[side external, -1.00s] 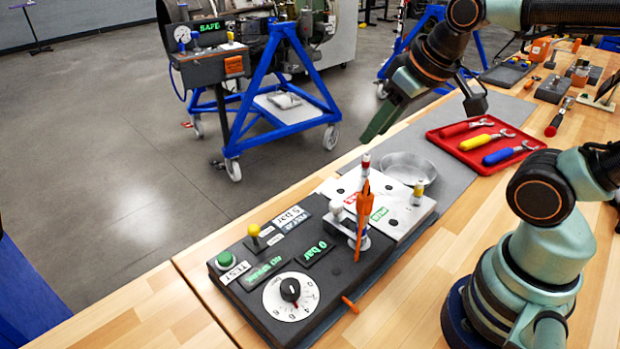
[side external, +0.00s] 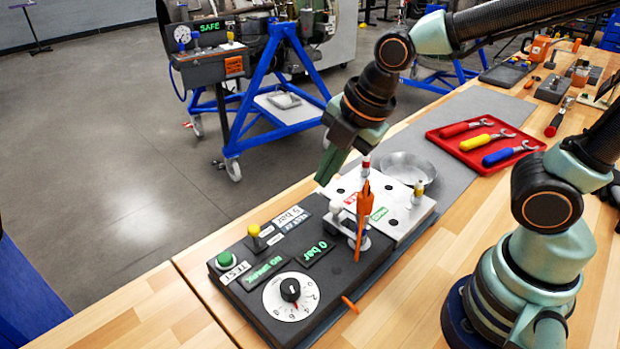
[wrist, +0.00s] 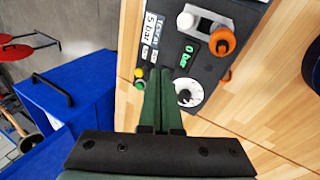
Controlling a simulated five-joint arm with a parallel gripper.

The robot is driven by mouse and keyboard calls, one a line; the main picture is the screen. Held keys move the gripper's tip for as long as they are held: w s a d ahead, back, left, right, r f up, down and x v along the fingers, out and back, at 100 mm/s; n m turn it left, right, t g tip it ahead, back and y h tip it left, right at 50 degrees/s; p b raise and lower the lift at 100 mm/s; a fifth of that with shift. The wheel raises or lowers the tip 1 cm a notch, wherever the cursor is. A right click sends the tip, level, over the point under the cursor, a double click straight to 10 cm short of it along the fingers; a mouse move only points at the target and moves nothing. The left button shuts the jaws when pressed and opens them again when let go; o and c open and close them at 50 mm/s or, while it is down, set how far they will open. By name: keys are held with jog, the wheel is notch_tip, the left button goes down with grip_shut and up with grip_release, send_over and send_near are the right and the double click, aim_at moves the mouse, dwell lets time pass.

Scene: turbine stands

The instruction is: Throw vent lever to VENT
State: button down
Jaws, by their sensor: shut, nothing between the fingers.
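A dark test box (side external: 232,291) sits on the wooden bench and carries several controls. I cannot read a VENT label, so I cannot tell which is the vent lever. A display (side external: 318,254) reads 0 bar. My gripper (side external: 327,172) is shut and empty, pointing down above the back of the box, touching nothing I can make out. In the wrist view its closed green fingers (wrist: 160,80) hide part of the box.
A green button (side external: 224,259) and a round dial (side external: 291,296) are on the box. A pale plate (side external: 398,212) with red- and yellow-topped posts adjoins it. Behind are a metal dish (side external: 408,167) and a red tray (side external: 482,143) of wrenches. Bench in front is mostly clear.

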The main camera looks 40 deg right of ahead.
aim_at(254, 234)
jog(key=a+n, duration=0.1)
jog(key=f+n, duration=0.1)
jog(key=n, duration=0.1)
jog(key=a+n, duration=0.1)
jog(key=n, duration=0.1)
jog(key=shift+a+f+g, duration=0.25)
jog(key=shift+a+g, duration=0.05)
jog(key=x, duration=0.9)
jog(key=shift+s+a+f, duration=0.1)
jog(key=shift+a+f, duration=0.25)
jog(key=shift+a, duration=0.1)
jog(key=shift+w+a+f, duration=0.15)
jog(key=shift+w+a, duration=0.75)
jog(key=shift+w, duration=0.35)
jog(key=shift+w+a, duration=0.35)
jog(key=shift+w, duration=0.15)
jog(key=shift+w+r, duration=0.3)
jog(key=shift+w, duration=0.7)
jog(key=shift+s, duration=0.1)
